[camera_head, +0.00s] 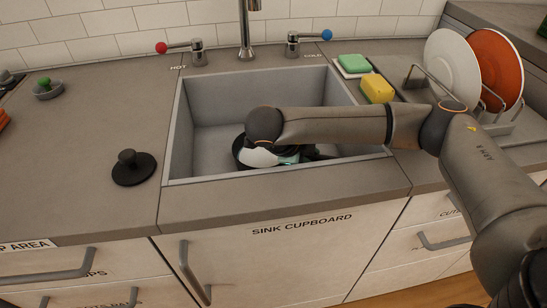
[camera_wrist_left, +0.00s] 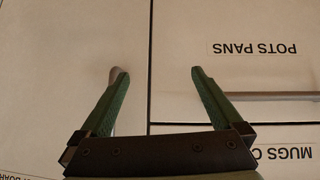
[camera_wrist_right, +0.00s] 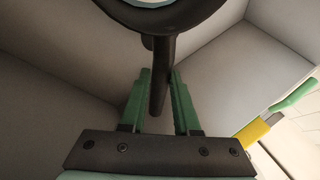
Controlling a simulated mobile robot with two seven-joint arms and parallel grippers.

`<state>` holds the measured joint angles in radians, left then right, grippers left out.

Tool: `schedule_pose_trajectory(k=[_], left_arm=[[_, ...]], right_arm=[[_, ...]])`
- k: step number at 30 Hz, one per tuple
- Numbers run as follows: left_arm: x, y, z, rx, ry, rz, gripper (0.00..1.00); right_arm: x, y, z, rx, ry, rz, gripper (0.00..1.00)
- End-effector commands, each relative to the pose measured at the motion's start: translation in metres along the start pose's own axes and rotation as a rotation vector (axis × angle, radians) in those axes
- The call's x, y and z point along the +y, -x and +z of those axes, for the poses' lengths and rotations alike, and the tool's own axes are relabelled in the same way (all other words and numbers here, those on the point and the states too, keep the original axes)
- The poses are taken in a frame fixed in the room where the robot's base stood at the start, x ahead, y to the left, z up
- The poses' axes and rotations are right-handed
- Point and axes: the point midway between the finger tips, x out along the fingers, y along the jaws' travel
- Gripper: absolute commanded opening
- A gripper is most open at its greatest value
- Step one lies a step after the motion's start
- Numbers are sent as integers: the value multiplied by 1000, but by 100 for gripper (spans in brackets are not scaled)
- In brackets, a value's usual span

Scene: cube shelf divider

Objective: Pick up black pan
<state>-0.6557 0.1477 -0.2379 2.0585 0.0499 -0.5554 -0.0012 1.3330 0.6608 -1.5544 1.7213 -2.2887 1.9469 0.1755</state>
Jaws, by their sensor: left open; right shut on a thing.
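The black pan (camera_head: 239,151) is in the sink, mostly hidden by my right arm in the head view. In the right wrist view its dark rim (camera_wrist_right: 208,14) shows at the top, and its handle (camera_wrist_right: 160,85) runs down between the fingers. My right gripper (camera_wrist_right: 159,76) is shut on the handle. I cannot tell whether the pan touches the sink floor. My left gripper (camera_wrist_left: 156,72) is open and empty in front of pale cupboard fronts, and is out of the head view.
The grey sink (camera_head: 195,108) has walls around the pan and a tap (camera_head: 246,30) behind. A black knobbed lid (camera_head: 134,169) lies on the counter to the left. A green sponge (camera_head: 354,63), yellow sponge (camera_head: 377,88) and rack with a white plate (camera_head: 451,62) and orange plate (camera_head: 497,66) stand right.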

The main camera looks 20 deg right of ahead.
Motion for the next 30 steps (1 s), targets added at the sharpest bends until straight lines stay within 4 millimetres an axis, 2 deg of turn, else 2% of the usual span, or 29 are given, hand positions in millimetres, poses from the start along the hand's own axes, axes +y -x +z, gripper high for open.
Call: schedule_pose_trajectory(k=[1, 3, 23, 26, 30], left_arm=[[0, 0, 1, -2, 0, 0, 100], [0, 0, 1, -2, 0, 0, 100], [0, 0, -1, 1, 0, 1, 100], [1, 1, -2, 2, 0, 1, 100], [1, 3, -4, 3, 0, 1, 100]], right_arm=[[0, 0, 0, -1, 0, 0, 8], [0, 0, 0, -1, 0, 0, 0], [-3, 3, 0, -5, -6, -4, 0], [-6, 8, -2, -5, -7, -4, 0], [-19, 24, -8, -7, -9, -6, 0]])
